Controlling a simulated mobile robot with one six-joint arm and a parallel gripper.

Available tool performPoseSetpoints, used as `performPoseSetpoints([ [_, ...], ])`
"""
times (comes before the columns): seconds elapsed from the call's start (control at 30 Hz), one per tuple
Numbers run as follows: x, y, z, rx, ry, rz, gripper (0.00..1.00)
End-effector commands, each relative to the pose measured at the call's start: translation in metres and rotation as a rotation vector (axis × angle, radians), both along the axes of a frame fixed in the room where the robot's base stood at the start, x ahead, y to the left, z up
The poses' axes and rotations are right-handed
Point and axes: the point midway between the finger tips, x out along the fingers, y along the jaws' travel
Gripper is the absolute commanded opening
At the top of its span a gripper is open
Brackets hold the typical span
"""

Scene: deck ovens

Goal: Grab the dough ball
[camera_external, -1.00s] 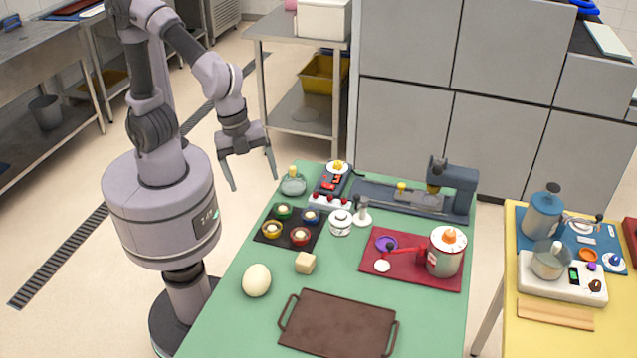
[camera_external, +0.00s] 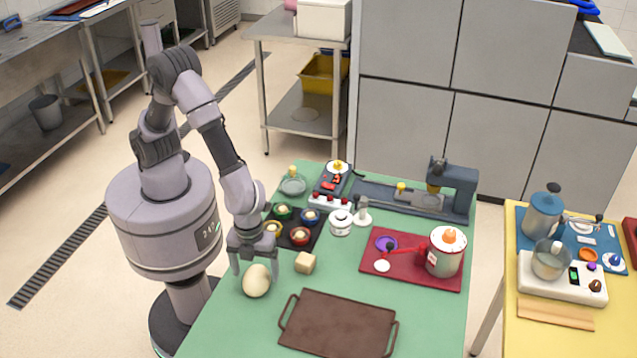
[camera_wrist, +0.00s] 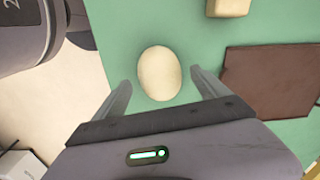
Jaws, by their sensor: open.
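The dough ball (camera_external: 257,281) is a pale cream, egg-shaped lump on the green table, near its left edge. My gripper (camera_external: 256,276) is directly over it, with its fingers pointing down on either side. In the wrist view the dough ball (camera_wrist: 160,73) lies between the two spread fingers of my gripper (camera_wrist: 160,80), with a gap on each side. The gripper is open and holds nothing. I cannot tell exactly how far the fingertips are above the table.
A tan block (camera_external: 305,263) sits close to the right of the dough ball. A brown tray (camera_external: 338,325) with handles lies in front. A black mat with several small coloured bowls (camera_external: 300,236) is behind. Green table (camera_external: 225,325) is bare at the front left.

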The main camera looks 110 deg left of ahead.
Motion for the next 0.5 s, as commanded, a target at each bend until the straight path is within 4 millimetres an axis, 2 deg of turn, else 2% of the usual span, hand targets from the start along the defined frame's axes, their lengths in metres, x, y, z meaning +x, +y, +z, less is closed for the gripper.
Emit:
performPoseSetpoints([
  [0.03, -0.001, 0.0, -0.018, 0.002, 0.003, -0.001, 0.84],
  [0.1, -0.001, 0.0, -0.03, 0.002, 0.002, -0.001, 0.84],
  [0.33, 0.0, 0.0, -0.031, 0.001, 0.0, -0.001, 0.84],
  [0.5, 0.0, 0.0, -0.031, 0.002, 0.0, 0.0, 0.51],
])
